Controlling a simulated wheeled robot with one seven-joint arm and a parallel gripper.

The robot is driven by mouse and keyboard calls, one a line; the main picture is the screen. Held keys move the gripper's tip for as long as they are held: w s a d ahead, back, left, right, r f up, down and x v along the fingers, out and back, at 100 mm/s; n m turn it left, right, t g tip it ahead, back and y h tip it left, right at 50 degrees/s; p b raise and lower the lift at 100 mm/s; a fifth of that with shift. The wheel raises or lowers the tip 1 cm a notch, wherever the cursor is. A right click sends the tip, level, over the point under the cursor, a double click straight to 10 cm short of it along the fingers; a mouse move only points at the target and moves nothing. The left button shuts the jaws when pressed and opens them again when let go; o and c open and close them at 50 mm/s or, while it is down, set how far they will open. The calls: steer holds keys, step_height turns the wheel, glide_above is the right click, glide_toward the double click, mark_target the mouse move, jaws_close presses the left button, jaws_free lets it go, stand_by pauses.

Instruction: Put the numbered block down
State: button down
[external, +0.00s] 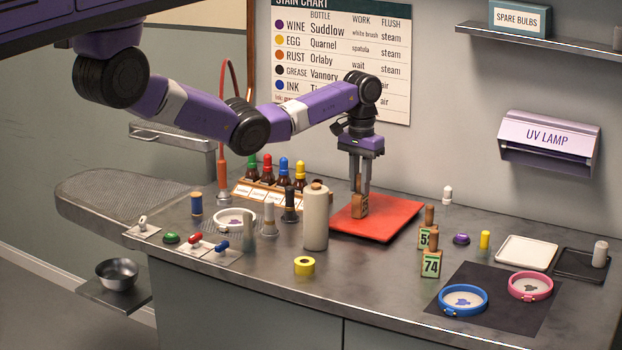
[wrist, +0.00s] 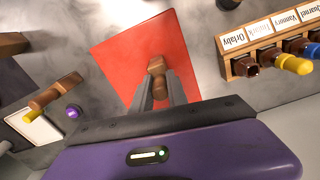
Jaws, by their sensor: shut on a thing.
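My gripper (external: 361,188) points straight down at the red mat and is shut on a wooden numbered block (external: 361,206) by its upper part. Its number cannot be read here. The block is upright over the left part of the red mat (external: 398,213); whether its base touches the mat I cannot tell. In the wrist view the brown block (wrist: 157,66) shows between the fingertips (wrist: 157,88), with the red mat (wrist: 115,45) behind it. Two more numbered blocks stand right of the mat: one reads 74 (external: 431,265), the other (external: 427,238) is partly hidden behind it.
A cream bottle (external: 315,222) stands close left of the mat. A rack of colour-capped bottles (external: 262,190) is behind it. A yellow tape roll (external: 304,266), purple knob (external: 461,239), white tray (external: 527,252) and hoops on a dark mat (external: 463,300) lie around. The mat's right part is clear.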

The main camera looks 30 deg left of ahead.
steer(key=c, duration=1.3)
jaws_free()
steer(key=shift+r, duration=0.1)
step_height(320, 180, up, 11)
steer(key=shift+r, duration=0.15)
steer(key=shift+r+p, duration=0.3)
steer(key=shift+r, duration=0.1)
